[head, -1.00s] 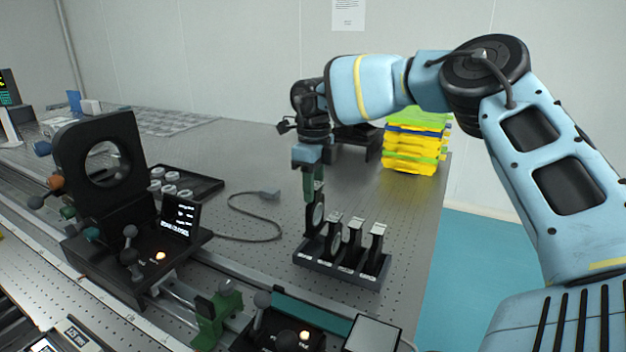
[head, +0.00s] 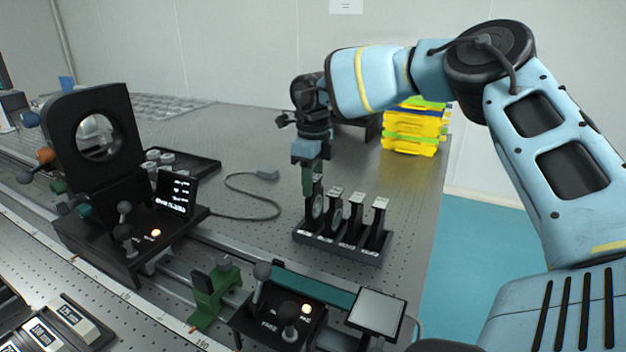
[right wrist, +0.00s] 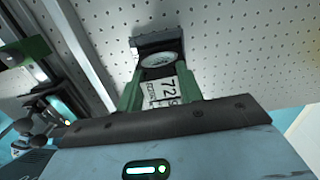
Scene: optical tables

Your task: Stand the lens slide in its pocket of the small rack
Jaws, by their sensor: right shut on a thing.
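My right gripper (head: 309,188) points straight down over the left end of the small rack (head: 338,247). It is shut on the lens slide (head: 317,206), a dark upright plate with a round lens. The slide stands upright at the leftmost pocket; its lower edge meets the rack, but I cannot tell whether it is fully seated. In the right wrist view the green fingers flank the slide's white label (right wrist: 160,92), with the lens (right wrist: 160,59) beyond it. My left gripper is not in view.
Several similar slides (head: 377,222) stand in the rack to the right. A black lens mount (head: 95,135) stands at left, and a green rail clamp (head: 215,295) is in front. A grey cable (head: 255,205) lies behind. Yellow and green trays (head: 410,130) are stacked at the back.

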